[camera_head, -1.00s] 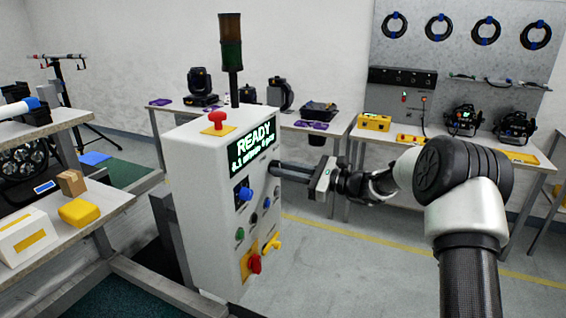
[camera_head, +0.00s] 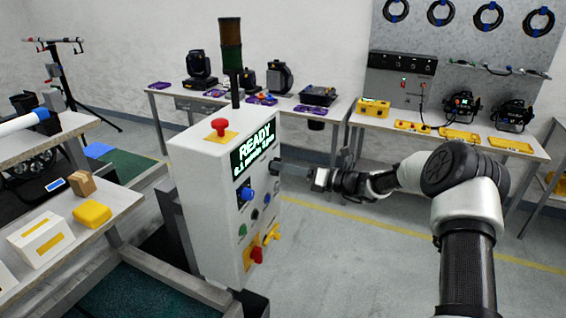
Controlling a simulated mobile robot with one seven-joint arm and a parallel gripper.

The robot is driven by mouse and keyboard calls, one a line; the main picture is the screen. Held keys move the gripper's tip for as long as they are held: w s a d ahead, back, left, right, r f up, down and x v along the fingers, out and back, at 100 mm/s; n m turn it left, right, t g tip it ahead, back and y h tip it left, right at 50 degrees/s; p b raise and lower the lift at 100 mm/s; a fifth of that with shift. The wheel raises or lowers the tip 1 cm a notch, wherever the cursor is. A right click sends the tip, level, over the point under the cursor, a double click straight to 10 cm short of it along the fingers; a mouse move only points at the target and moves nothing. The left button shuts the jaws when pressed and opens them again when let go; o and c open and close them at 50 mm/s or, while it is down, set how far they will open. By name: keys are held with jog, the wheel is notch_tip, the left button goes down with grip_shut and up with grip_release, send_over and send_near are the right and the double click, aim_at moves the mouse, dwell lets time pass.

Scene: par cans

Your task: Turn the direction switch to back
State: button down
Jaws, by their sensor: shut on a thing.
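A white control cabinet (camera_head: 203,180) stands left of my arm, its control face turned to the right. The face carries a lit green READY display (camera_head: 253,150), a blue knob (camera_head: 246,194), a green button (camera_head: 242,230), a red-on-yellow switch (camera_head: 257,254) and a yellow handle (camera_head: 272,236). No label can be read, so I cannot tell the direction switch's position.
A red mushroom button (camera_head: 220,126) and a dark signal tower (camera_head: 232,60) rise from the cabinet top. A shelf with boxes (camera_head: 40,237) stands at the left. Workbenches line the back wall. The floor (camera_head: 370,270) right of the cabinet is clear.

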jog(key=shift+r+m+p, duration=0.1)
jog(key=shift+m+p, duration=0.2)
jog(key=shift+m, duration=0.3)
jog(key=c, duration=1.7)
grip_release()
jog(key=b+v, duration=0.2)
jog(key=v, duration=1.5)
jog(key=shift+d, duration=0.2)
